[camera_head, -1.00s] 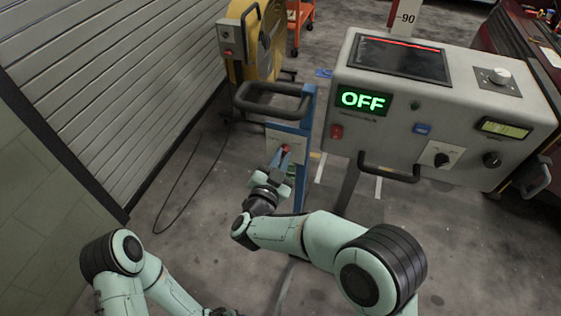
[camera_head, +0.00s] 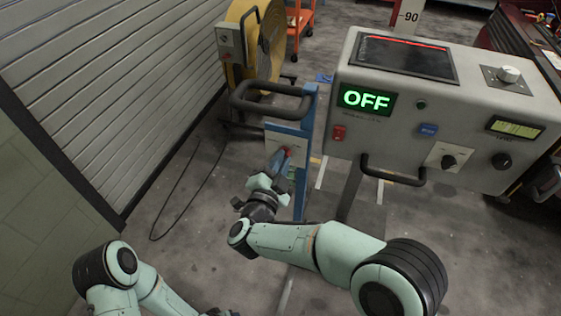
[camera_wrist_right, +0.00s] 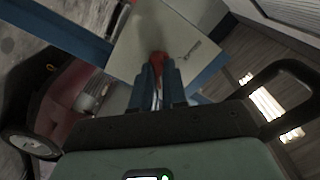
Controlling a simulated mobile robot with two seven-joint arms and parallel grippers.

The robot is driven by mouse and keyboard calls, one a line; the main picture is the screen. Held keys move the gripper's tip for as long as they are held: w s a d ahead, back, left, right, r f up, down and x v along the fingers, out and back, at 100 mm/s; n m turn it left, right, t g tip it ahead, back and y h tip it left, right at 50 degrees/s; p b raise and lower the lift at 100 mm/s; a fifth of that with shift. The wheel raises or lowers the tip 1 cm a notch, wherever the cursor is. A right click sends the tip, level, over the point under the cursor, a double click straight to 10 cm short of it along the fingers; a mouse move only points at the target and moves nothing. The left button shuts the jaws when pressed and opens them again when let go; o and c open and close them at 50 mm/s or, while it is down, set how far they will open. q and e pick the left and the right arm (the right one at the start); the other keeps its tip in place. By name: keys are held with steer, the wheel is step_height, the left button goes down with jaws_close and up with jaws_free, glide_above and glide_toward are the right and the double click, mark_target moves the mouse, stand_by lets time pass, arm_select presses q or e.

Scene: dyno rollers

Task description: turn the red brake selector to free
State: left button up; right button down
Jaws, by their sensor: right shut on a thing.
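The red brake selector (camera_head: 287,152) sits on a pale plate (camera_head: 274,143) fixed to a blue post, below a black handle. My right gripper (camera_head: 279,161) reaches up to it from below and is shut on it. In the right wrist view the selector (camera_wrist_right: 159,57) shows as a red tip between the two fingers (camera_wrist_right: 160,80), in front of the plate (camera_wrist_right: 185,35). The fingers hide most of it. The plate's lettering is too small to read. My left arm is at the bottom left of the head view; its gripper is mostly cut off at the bottom edge.
A grey console (camera_head: 440,100) with a green OFF display (camera_head: 367,100) stands at the right. Its front handle (camera_head: 392,172) juts out near my right arm. The black handle (camera_head: 270,100) is above the plate. A yellow reel (camera_head: 265,45) stands behind. A cable lies on the floor at left.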

steer(key=c, duration=1.2)
jaws_free()
steer(key=shift+o, duration=0.2)
steer(key=shift+s, duration=0.15)
arm_select(q)
steer(key=shift+s+d+r+g+p, duration=0.2)
steer(key=shift+s+d+r+p, duration=0.2)
steer(key=shift+s, duration=0.2)
steer(key=shift+s+d+r+g+p, duration=0.25)
steer(key=shift+s+r+p, duration=0.15)
steer(key=shift+s, duration=0.2)
arm_select(e)
steer(key=v, duration=1.3)
